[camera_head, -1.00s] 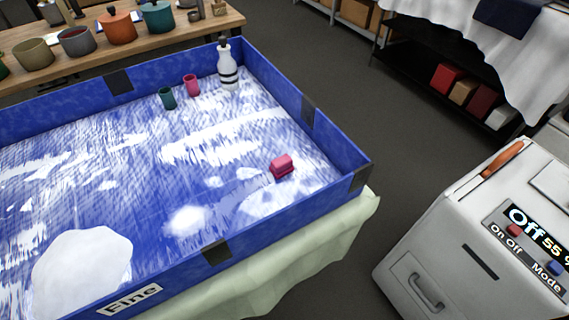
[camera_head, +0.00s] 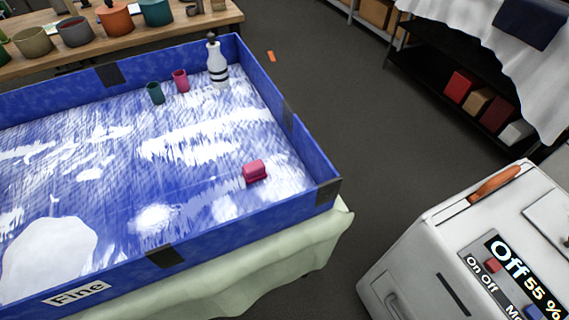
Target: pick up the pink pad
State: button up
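The pink pad (camera_head: 255,171) is a small pinkish-red block with a lower ledge. It lies on the blue and white floor of a large blue tray (camera_head: 318,165), near the tray's right corner. Nothing covers it. My gripper does not show in the head view, apart from a small orange piece (camera_head: 271,56) beyond the tray that I cannot identify.
A white bottle (camera_head: 217,64), a pink cup (camera_head: 181,80) and a green cup (camera_head: 155,93) stand at the tray's back. The tray walls are raised. A white machine (camera_head: 470,250) stands at right, with grey floor (camera_head: 370,170) between.

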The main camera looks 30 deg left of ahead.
aim_at(252, 172)
jog(key=i+l+u, duration=0.1)
jog(key=u, duration=0.25)
jog(key=i+l+u, duration=0.1)
jog(key=l+u, duration=0.55)
jog(key=i+j, duration=0.05)
jog(key=j, duration=0.05)
